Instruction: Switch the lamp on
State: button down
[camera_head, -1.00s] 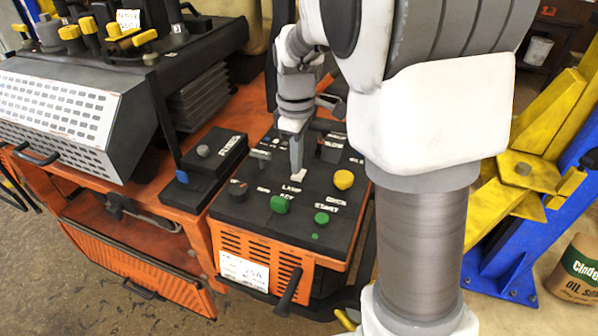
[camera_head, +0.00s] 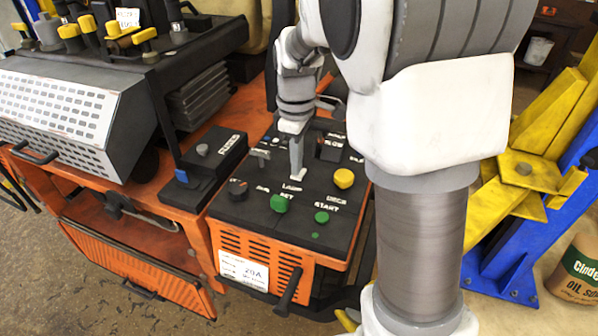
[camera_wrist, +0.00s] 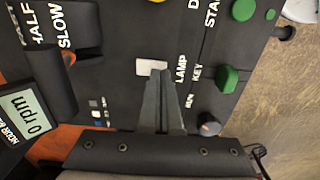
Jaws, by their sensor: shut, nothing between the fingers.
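The lamp switch is a small pale rocker (camera_wrist: 151,67) beside the word LAMP on the dark control panel (camera_wrist: 120,25). In the head view the switch (camera_head: 302,179) is partly hidden by my fingers. My gripper (camera_wrist: 158,76) is shut and empty, pointing down at the panel. In the wrist view its fingertips overlap the edge of the switch. I cannot tell whether they touch it or how far it is tilted. The gripper also shows in the head view (camera_head: 297,174).
A green key control (camera_wrist: 228,77) and a dark knob (camera_wrist: 208,124) are near the switch. A yellow knob (camera_head: 344,178) and a green START button (camera_head: 321,217) are on the same panel.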

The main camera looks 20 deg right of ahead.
jog(key=shift+f+b, duration=0.4)
jog(key=shift+f, duration=0.2)
notch_tip(320, 180, up, 7)
jog(key=p, duration=0.5)
jog(key=shift+p, duration=0.3)
dwell(0.5)
jog(key=s+r+m+t, duration=0.2)
jog(key=s+r+m, duration=0.2)
jog(key=s, duration=0.6)
jog(key=s+r+m+t, duration=0.3)
jog(key=s+m, duration=0.3)
jog(key=s, duration=0.4)
jog(key=shift+s+r+m+t, duration=0.3)
jog(key=shift+r+m, duration=0.1)
jog(key=shift+r, duration=0.25)
